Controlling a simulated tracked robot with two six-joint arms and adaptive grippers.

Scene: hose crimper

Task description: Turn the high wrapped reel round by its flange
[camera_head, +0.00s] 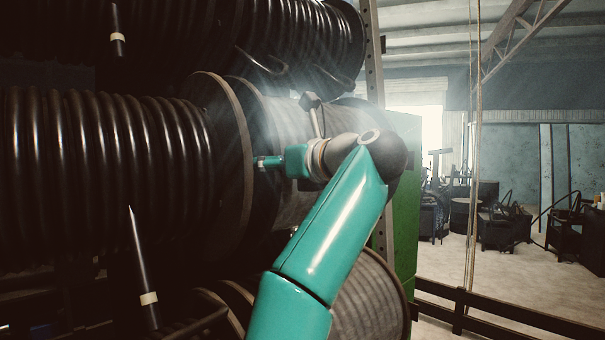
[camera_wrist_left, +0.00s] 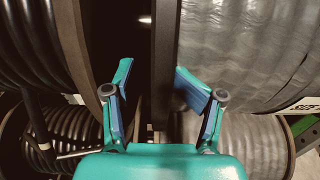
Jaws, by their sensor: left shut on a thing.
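The high wrapped reel (camera_head: 285,118) lies on its side in the rack, its grey ribbed drum under a clear film. Its flange (camera_head: 247,100) is a dark upright disc at its left end, close beside the flange of a black hose reel. My left gripper (camera_head: 260,163) is at the flange's near side, shut on its edge. In the left wrist view the flange (camera_wrist_left: 163,50) runs between the two blue-lined fingers, and the wrapped drum (camera_wrist_left: 245,45) is to the right. My own wrist and forearm hide part of the drum. My right gripper is not in view.
A black hose reel (camera_head: 105,165) fills the left. Another reel (camera_head: 300,40) lies above and another wrapped one (camera_head: 365,300) below. A rack post (camera_head: 374,60) and a green panel (camera_head: 407,220) stand at right.

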